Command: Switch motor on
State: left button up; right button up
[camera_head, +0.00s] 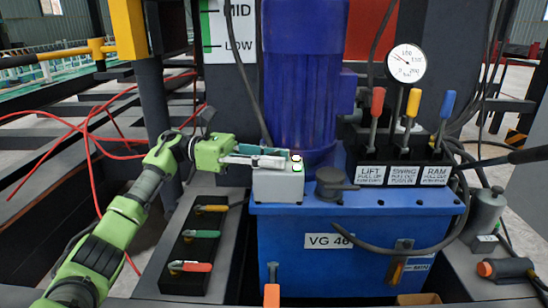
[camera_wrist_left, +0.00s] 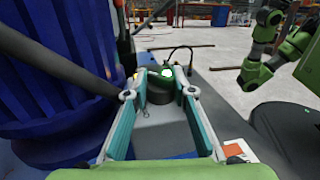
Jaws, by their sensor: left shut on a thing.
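The motor (camera_head: 302,80) is a tall blue ribbed cylinder above a blue tank; its side also shows in the left wrist view (camera_wrist_left: 50,70). A light switch box (camera_head: 278,185) stands at its foot, with a green light (camera_head: 298,167) and a small white-and-red spot (camera_head: 296,157) at its right end. My left gripper (camera_head: 284,161) reaches over the box top from the left, its fingertips at that end. In the left wrist view, its teal fingers (camera_wrist_left: 158,95) stand apart, with a glowing spot (camera_wrist_left: 167,72) just beyond the tips. The gripped part is largely hidden.
A dark cap (camera_head: 337,184) sits just right of the box. Levers marked lift (camera_head: 376,105), swing (camera_head: 411,105) and ram (camera_head: 446,105) stand further right under a gauge (camera_head: 405,63). Red cables (camera_head: 88,145) hang at left. Coloured handles (camera_head: 205,208) lie below my left arm.

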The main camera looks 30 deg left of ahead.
pick_arm(q)
jog(key=o, duration=1.1)
jog(key=shift+v, duration=6.05)
jog(key=shift+w+f, duration=0.1)
jog(key=shift+f, duration=0.05)
